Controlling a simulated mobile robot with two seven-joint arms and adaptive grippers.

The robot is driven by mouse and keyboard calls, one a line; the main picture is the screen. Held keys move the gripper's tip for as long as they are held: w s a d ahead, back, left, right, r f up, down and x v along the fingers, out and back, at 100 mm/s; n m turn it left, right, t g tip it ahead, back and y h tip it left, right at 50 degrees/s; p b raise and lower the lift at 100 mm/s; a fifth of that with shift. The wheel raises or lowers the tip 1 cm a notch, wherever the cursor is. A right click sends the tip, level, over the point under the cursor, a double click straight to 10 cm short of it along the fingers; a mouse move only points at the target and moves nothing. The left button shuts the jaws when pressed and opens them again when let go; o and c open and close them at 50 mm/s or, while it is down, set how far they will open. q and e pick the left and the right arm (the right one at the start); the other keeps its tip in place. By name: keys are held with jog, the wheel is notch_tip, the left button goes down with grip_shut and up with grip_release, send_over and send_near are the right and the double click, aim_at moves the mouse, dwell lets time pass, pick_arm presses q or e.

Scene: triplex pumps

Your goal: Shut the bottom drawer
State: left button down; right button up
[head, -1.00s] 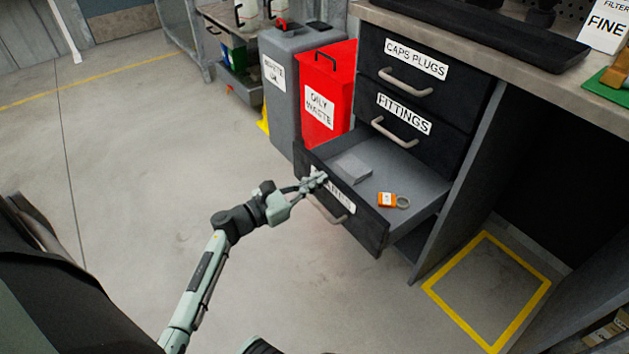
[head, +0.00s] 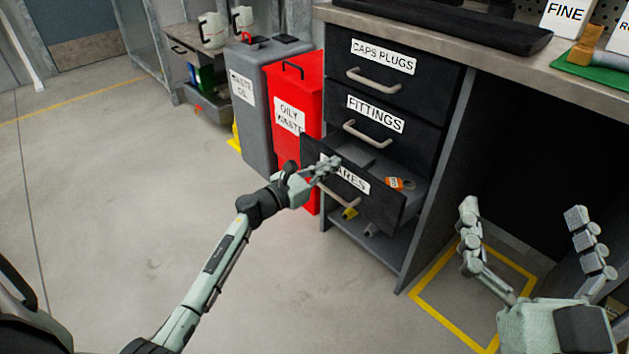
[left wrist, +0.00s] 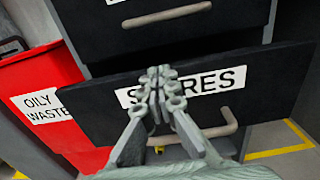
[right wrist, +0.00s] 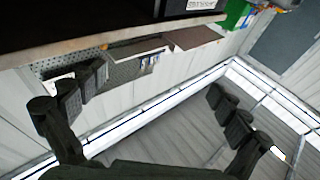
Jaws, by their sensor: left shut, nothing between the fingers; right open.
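The bottom drawer (head: 388,208), labelled SPARES with part of the word covered by my gripper, stands partly open below the FITTINGS drawer (head: 380,128). An orange item (head: 394,183) shows inside it. My left gripper (head: 330,165) is shut and empty, with its fingertips at the upper left of the drawer front. In the left wrist view its fingers (left wrist: 160,85) lie over the label, seemingly against the front. The drawer handle (left wrist: 205,130) is just right of the fingers. My right gripper (head: 525,240) is open and empty, right of the cabinet.
The red OILY WASTE bin (head: 293,110) and the grey waste bin (head: 255,85) stand left of the cabinet. The CAPS PLUGS drawer (head: 395,75) is shut. A yellow floor outline (head: 455,328) lies at right. Open floor is at the left. The worktop (head: 420,35) overhangs the drawers.

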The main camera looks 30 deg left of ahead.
aim_at(341, 157)
pick_arm(q)
jog(key=b+x, duration=0.1)
jog(key=x, duration=0.2)
jog(key=shift+w+d+f, duration=0.1)
jog(key=shift+w+d, duration=0.05)
jog(key=shift+w, duration=0.05)
jog(key=shift+b+x, duration=0.45)
jog(key=shift+x, duration=0.4)
pick_arm(e)
notch_tip(341, 157, up, 5)
jog(key=s+d+t+y, duration=0.1)
jog(key=s+t, duration=0.1)
jog(key=t, duration=0.2)
jog(key=shift+s+d+r, duration=0.15)
jog(key=shift+r, duration=0.05)
